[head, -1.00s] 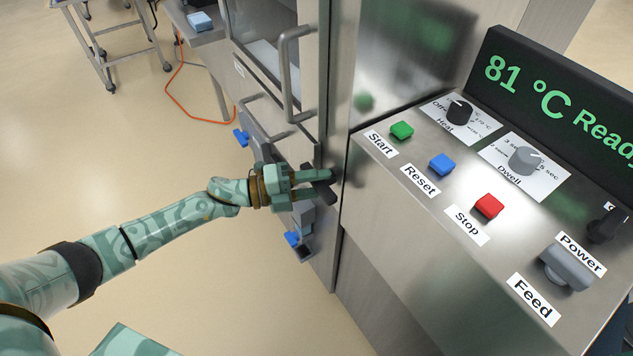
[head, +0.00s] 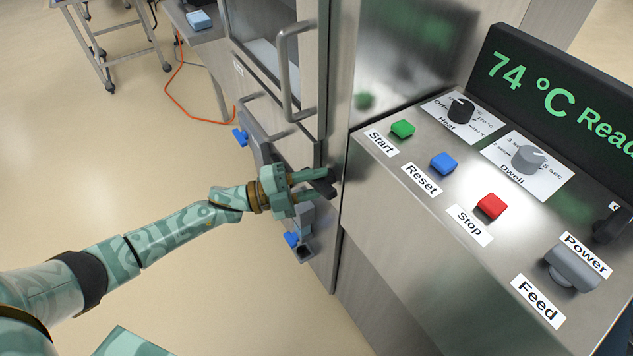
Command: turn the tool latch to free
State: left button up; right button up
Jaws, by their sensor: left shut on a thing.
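My left gripper (head: 326,183) reaches the front of the steel sealer, beside the machine's corner post. Its jaws are shut on a small dark piece, which I take to be the tool latch. The fingers cover most of it, so its turned position and any markings cannot be read. My right gripper is not in view.
The control panel at right has a green Start button (head: 402,129), a blue Reset button (head: 443,163), a red Stop button (head: 491,206) and knobs. The display (head: 565,95) reads 74 °C. A vertical door handle (head: 286,75) stands out above my gripper.

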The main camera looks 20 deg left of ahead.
pick_arm(q)
jog(key=n, duration=0.2)
jog(key=n+t, duration=0.1)
jog(key=n, duration=0.1)
jog(key=shift+f+t, duration=0.1)
jog(key=shift+t, duration=0.2)
jog(key=n+t, duration=0.2)
jog(key=n, duration=0.3)
jog(key=n+t, duration=0.1)
jog(key=n, duration=0.1)
jog(key=n+t+y+p, duration=0.1)
jog(key=n, duration=0.2)
jog(key=shift+n+t+y+p, duration=0.3)
jog(key=shift+n+t+y, duration=0.2)
jog(key=shift+n, duration=0.65)
jog(key=shift+n+t+y+p, duration=0.25)
jog(key=shift+n+t+y, duration=0.2)
jog(key=shift+n, duration=1)
jog(key=o, duration=0.7)
jog(key=shift+s+a, duration=0.1)
